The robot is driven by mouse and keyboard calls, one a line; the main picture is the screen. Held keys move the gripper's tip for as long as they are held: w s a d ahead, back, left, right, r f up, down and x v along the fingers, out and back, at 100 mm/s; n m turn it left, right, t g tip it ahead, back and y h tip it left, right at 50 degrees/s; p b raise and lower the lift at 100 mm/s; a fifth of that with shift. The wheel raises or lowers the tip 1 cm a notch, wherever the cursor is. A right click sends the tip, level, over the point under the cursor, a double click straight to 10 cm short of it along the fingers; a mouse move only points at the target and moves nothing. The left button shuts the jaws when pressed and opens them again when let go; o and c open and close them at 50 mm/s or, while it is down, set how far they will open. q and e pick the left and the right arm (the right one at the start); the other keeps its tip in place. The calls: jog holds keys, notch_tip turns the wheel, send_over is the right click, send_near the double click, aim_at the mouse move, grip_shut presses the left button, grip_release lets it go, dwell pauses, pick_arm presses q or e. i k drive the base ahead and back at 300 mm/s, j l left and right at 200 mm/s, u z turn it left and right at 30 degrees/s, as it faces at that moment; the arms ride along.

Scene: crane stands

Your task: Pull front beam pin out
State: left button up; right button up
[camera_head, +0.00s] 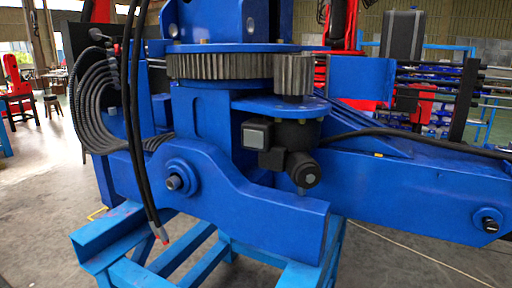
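A blue crane base (250,205) fills the middle of the head view, resting on a lighter blue stand. One pin (174,183) with a dark end sits in a round blue boss on its left side. Another pin (490,224), also dark-ended, shows near the far end of the blue beam (410,190) at the right edge. Both pins are seated in their holes, with only their ends showing. I cannot tell which is the front beam pin. Neither of my grippers is in view.
The blue stand (185,262) has open rails at the bottom. Black hoses (137,130) hang down in front on the left, beside coiled hoses (90,100). A dark motor (290,160) juts out under the gear. Concrete floor (40,200) is clear at left.

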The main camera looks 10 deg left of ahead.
aim_at(491, 226)
jog(key=z, duration=1.3)
jog(key=u, duration=1.55)
jog(key=z, duration=1.55)
jog(key=l, duration=0.25)
